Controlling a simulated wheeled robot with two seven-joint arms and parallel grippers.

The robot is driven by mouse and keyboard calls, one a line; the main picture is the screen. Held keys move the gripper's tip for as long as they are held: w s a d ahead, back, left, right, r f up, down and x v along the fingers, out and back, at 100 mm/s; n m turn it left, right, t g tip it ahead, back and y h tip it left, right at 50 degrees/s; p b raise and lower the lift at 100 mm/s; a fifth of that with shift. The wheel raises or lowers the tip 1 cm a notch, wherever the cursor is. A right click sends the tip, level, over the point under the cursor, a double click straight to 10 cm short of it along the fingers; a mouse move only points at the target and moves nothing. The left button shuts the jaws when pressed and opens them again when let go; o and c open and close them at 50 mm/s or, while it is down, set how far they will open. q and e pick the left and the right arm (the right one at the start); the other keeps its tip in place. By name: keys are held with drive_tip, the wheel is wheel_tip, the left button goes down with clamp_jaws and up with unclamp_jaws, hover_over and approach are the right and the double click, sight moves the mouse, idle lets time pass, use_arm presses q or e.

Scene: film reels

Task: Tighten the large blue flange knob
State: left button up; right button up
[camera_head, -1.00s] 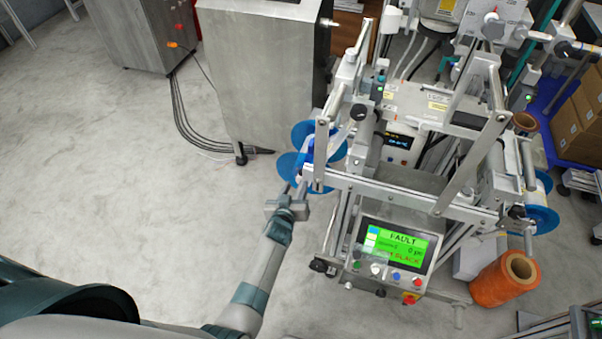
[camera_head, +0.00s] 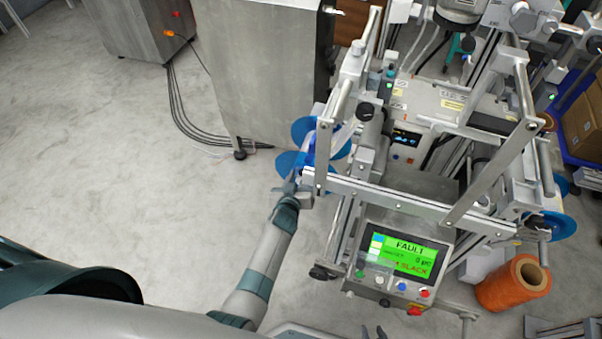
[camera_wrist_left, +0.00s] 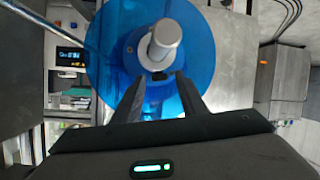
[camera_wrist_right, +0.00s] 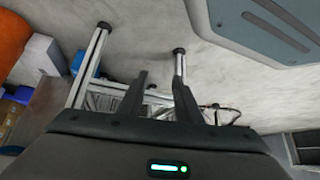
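A large translucent blue flange (camera_wrist_left: 105,55) fills the upper middle of the left wrist view, with a blue hub (camera_wrist_left: 133,50) around a grey shaft end (camera_wrist_left: 163,42). In the head view blue discs (camera_head: 290,163) show at the machine's left side, partly hidden by the frame and my arm. My left gripper (camera_wrist_left: 161,82) is open, its fingertips pointing at the lower part of the hub, with nothing between them; contact cannot be told. It also shows in the head view (camera_head: 297,187) beside the lower disc. My right gripper (camera_wrist_right: 161,78) is open and empty.
The machine's panel (camera_head: 402,256) has a green screen reading FAULT and SLACK. A metal cabinet (camera_head: 270,75) stands behind the discs. An orange roll (camera_head: 510,288) stands at the right. The floor at left is clear except for cables (camera_head: 185,120).

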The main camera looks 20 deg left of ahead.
use_arm(q)
drive_tip(key=shift+r, duration=0.15)
drive_tip(key=shift+s, duration=0.1)
drive_tip(key=shift+c, duration=1)
clamp_jaws()
drive_tip(key=shift+a+h+p, duration=0.1)
drive_tip(key=shift+h+p, duration=0.2)
drive_tip(key=shift+p, duration=0.05)
drive_tip(key=shift+m, duration=0.4)
drive_tip(key=m+h+p, duration=0.1)
drive_tip(key=m+h, duration=0.1)
drive_tip(key=shift+a+h+p, duration=0.3)
drive_tip(key=shift+a+p, duration=0.05)
drive_tip(key=shift+a, duration=0.05)
drive_tip(key=shift+m+h, duration=0.3)
drive_tip(key=shift+h, duration=0.1)
drive_tip(key=shift+a+f+m+h, duration=0.2)
drive_tip(key=shift+m+h, duration=0.1)
drive_tip(key=shift+h, duration=0.1)
drive_tip(key=shift+m+h+b, duration=0.35)
drive_tip(key=shift+m+h, duration=0.25)
drive_tip(key=shift+h, duration=0.1)
drive_tip(key=shift+m+h, duration=0.3)
drive_tip(key=shift+h, duration=0.1)
use_arm(e)
drive_tip(key=shift+s+d+f, duration=0.1)
drive_tip(key=shift+s+d, duration=0.3)
drive_tip(key=shift+s, duration=0.35)
